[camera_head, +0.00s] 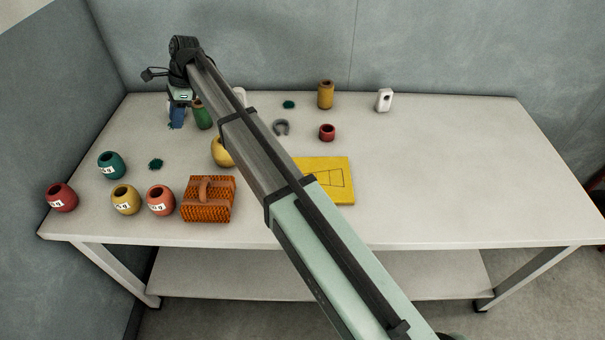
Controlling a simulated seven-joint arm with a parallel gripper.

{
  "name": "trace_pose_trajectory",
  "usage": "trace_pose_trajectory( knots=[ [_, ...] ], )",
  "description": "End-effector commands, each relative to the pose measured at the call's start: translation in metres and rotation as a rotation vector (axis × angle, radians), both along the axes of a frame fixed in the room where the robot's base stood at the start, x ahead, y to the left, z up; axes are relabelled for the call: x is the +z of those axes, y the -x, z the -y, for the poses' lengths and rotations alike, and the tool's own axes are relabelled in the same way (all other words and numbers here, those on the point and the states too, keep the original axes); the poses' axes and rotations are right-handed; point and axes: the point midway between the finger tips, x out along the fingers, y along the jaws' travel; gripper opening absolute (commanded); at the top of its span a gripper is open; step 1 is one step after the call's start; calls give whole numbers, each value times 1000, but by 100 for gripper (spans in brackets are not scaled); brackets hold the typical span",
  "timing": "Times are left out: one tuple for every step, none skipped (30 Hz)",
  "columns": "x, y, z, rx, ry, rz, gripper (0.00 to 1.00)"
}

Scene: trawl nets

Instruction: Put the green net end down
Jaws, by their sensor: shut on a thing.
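The green net end (202,116) is a dark green cylinder at the back left of the table, partly hidden behind my arm. My gripper (181,103) is at the far end of the arm, pointing down right beside it. My gripper is shut on the green net end; the fingertips and the exact grip are too small and covered to make out. A small blue thing (177,119) shows just under the gripper, left of the green cylinder. Whether the green net end touches the table I cannot tell.
Round weights, one teal (111,165), stand front left by an orange woven basket (208,208). A yellow marked plate (335,180) lies mid-table, partly behind my arm. The right side is clear.

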Motion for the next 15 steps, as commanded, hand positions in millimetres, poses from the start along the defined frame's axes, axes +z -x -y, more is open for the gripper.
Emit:
trace_pose_trajectory(
  knots=[
    [11, -1, 0, -1, -1, 2, 2],
    [16, -1, 0, 0, 0, 1, 2],
    [22, -1, 0, 0, 0, 1, 2],
    [27, -1, -1, 0, 0, 1, 2],
    [32, -1, -1, -1, -1, 2, 2],
    [38, -1, 0, 1, -1, 1, 2],
    [36, 1, 9, -4, 1, 0, 2],
    [35, 1, 16, -7, 2, -1, 2],
    [35, 1, 25, -9, 2, -1, 2],
    [35, 1, 31, -10, 1, 0, 2],
    [36, 1, 38, -13, 1, 0, 2],
    [36, 1, 47, -15, 1, 0, 2],
    [36, 1, 55, -18, 2, 1, 2],
    [36, 2, 63, -21, 2, 1, 2],
    [36, 2, 75, -25, 2, 1, 2]
  ],
)
